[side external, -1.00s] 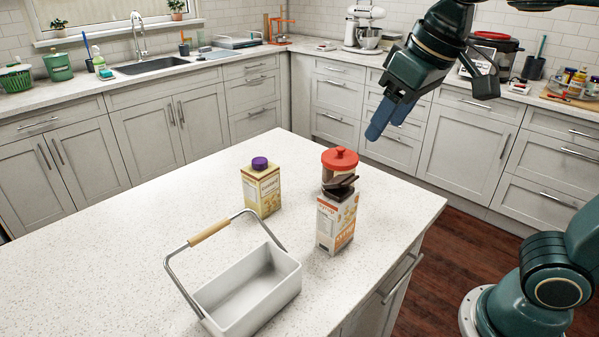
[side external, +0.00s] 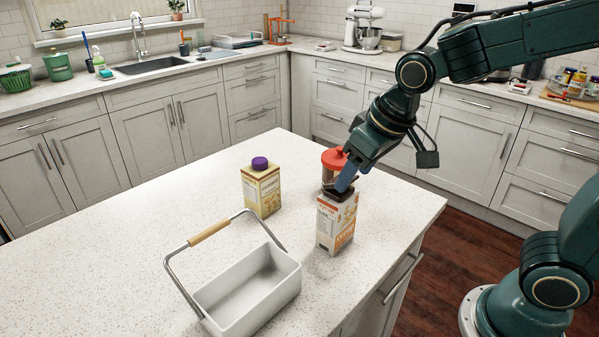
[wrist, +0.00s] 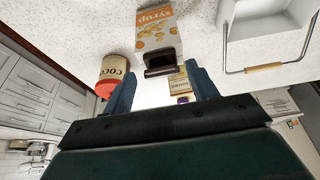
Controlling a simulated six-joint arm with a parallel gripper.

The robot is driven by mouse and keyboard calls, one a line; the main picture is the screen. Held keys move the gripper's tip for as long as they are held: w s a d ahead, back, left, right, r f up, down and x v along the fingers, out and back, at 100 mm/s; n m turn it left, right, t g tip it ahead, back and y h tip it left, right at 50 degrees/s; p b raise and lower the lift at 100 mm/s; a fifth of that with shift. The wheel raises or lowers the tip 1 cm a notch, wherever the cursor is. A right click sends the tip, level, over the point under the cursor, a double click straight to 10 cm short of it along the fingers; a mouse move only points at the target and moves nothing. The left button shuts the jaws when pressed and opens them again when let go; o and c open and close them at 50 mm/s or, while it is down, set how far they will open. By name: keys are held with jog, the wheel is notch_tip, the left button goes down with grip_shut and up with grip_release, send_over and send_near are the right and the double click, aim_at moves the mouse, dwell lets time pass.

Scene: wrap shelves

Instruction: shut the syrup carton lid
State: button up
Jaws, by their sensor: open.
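The syrup carton (side external: 336,226) stands upright on the island counter, white and orange with a dark brown top. Its brown lid (wrist: 162,70) looks raised rather than flat on the carton; its exact angle is hard to tell. My gripper (side external: 347,180) is over the carton's top, its blue fingers partly covering the lid in the side view. In the wrist view my gripper (wrist: 163,80) is open, with the lid between its spread fingers and apparently not clamped. The carton front (wrist: 155,28) shows the word "syrup".
A cocoa canister with a red lid (side external: 331,157) stands close behind the syrup carton. A yellow carton with a purple cap (side external: 261,190) stands to the left. A white caddy (side external: 246,310) with a raised handle is at the front left.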

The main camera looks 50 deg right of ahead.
jog(key=shift+f, duration=0.1)
jog(key=shift+c, duration=0.2)
jog(key=c, duration=1)
jog(key=shift+o, duration=0.2)
jog(key=shift+f, duration=0.1)
jog(key=shift+s+f+t, duration=0.3)
jog(key=shift+f+t, duration=0.05)
jog(key=shift+t, duration=0.4)
jog(key=shift+s+f+t, duration=0.25)
jog(key=shift+f+t, duration=0.1)
jog(key=shift+t, duration=0.4)
jog(key=o, duration=1)
jog(key=shift+r, duration=0.1)
